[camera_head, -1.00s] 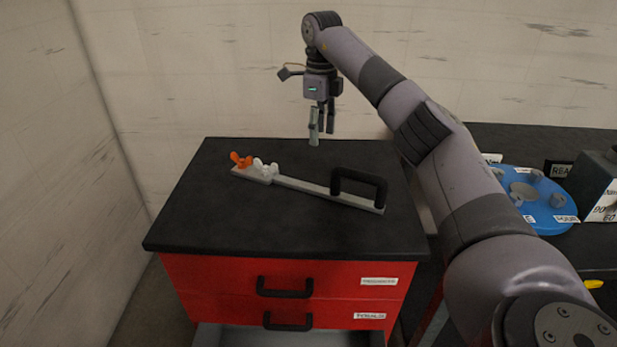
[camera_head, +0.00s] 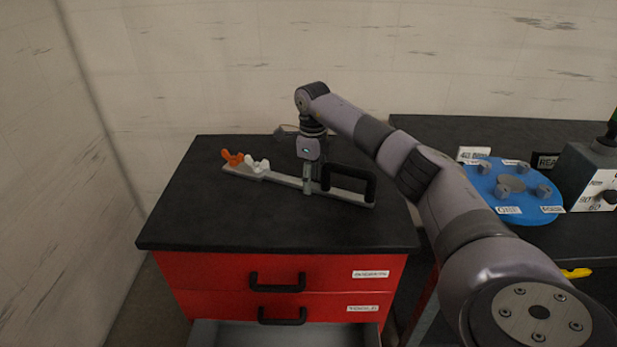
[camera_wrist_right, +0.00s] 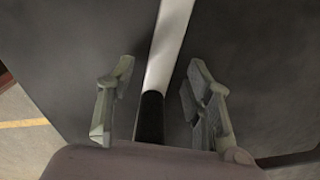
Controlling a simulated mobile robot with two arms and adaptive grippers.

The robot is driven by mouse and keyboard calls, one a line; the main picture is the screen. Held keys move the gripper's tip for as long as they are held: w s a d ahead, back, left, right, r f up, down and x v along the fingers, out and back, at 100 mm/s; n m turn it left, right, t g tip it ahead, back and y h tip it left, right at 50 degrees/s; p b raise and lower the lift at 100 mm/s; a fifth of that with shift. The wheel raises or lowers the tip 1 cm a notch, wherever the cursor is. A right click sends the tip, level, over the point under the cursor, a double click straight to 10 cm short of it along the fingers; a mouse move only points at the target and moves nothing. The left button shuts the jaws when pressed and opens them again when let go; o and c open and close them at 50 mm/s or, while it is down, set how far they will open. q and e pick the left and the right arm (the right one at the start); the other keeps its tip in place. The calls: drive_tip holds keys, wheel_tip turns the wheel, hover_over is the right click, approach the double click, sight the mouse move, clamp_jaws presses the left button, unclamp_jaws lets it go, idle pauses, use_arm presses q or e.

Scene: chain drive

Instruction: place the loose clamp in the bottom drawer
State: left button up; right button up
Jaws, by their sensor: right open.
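The loose clamp (camera_head: 290,180) is a long light grey bar with a black handle (camera_head: 350,181) at its right end and orange (camera_head: 232,157) and white wing-shaped pieces at its left. It lies flat on the black top of the red cabinet. My right gripper (camera_head: 311,188) points down at the bar, just left of the handle. In the right wrist view the open fingers (camera_wrist_right: 160,85) stand on either side of the bar (camera_wrist_right: 168,45), with gaps. The bottom drawer (camera_head: 270,337) is pulled out, its grey inside cut off by the frame's lower edge. My left gripper is not in view.
Two closed red drawers (camera_head: 225,275) with black handles and white labels sit above the open one. A black table (camera_head: 440,130) at the right carries a blue disc (camera_head: 490,185) with knobs and a grey box. The front of the cabinet top is clear.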

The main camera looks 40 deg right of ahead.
drive_tip(key=shift+f, duration=0.4)
clamp_jaws()
idle(0.4)
